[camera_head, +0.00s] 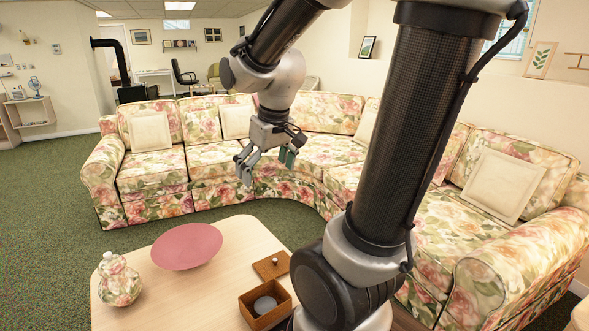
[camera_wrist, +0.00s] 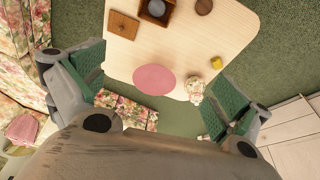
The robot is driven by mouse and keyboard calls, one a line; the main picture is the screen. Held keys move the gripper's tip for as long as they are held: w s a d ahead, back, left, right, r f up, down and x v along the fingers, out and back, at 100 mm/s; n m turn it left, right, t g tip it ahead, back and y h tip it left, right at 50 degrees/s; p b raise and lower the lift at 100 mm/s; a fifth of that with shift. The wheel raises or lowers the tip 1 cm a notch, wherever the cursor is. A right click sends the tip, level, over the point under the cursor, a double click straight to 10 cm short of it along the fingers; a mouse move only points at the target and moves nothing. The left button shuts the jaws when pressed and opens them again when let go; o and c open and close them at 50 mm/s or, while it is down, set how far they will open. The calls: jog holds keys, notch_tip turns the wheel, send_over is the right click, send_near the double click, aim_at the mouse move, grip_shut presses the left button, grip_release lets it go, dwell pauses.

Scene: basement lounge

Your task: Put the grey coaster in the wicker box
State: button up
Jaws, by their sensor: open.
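The brown box (camera_head: 246,312), which I take as the wicker box, stands open on the table at its front right in the head view. It also shows at the top edge of the wrist view (camera_wrist: 144,13). A round grey piece, seemingly the grey coaster (camera_head: 265,304), lies inside it; it shows in the wrist view too (camera_wrist: 156,8). A flat brown lid (camera_head: 266,268) with a small knob lies on the table beside the box. My gripper (camera_head: 267,165) is open and empty, high above the table and apart from the box. Its green-padded fingers (camera_wrist: 152,92) are spread wide in the wrist view.
On the pale table (camera_head: 145,312) are a pink dish (camera_head: 187,246) and a floral jar (camera_head: 119,281). The wrist view adds a dark round piece (camera_wrist: 204,7) and a small yellow object (camera_wrist: 216,63). A floral sofa (camera_head: 160,172) curves behind the table.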

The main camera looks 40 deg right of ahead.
jog(key=s+r+t, duration=0.1)
jog(key=s+r, duration=0.3)
jog(key=s, duration=0.8)
jog(key=shift+a+r, duration=0.3)
jog(key=shift+a, duration=0.15)
